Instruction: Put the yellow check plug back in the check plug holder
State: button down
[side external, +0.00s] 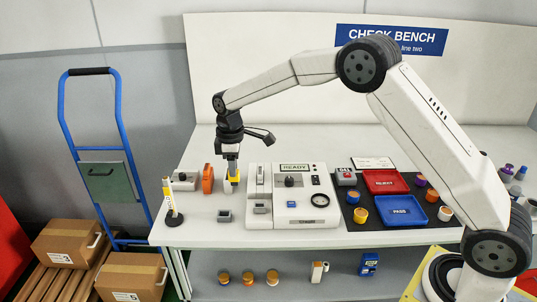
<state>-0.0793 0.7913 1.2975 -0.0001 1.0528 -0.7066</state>
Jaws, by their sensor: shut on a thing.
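My gripper (232,168) points down over the left part of the white bench. It is shut on the yellow check plug (235,179), whose yellow part shows at the fingertips. A pale piece shows just below the yellow; I cannot tell whether it is the plug's lower end or something under it. The plug appears apart from this block.
An orange upright piece (207,178) and a grey-white box (184,181) stand close left of my gripper. The white checker unit (292,220) stands close right. A marker-like stick on a black base (171,205) is at the front left. Red (386,181) and blue (401,211) trays lie right.

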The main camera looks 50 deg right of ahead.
jog(key=w+a+f, duration=0.2)
jog(key=a+f, duration=0.1)
jog(key=shift+w+f, duration=0.15)
jog(key=shift+w, duration=0.05)
jog(key=shift+f, duration=0.3)
jog(key=shift+f, duration=2.45)
jog(key=shift+f, duration=1.5)
dwell(0.5)
jog(key=shift+c, duration=1.9)
grip_release()
jog(key=shift+r, duration=0.1)
notch_tip(320, 180, up, 8)
jog(key=shift+f, duration=0.2)
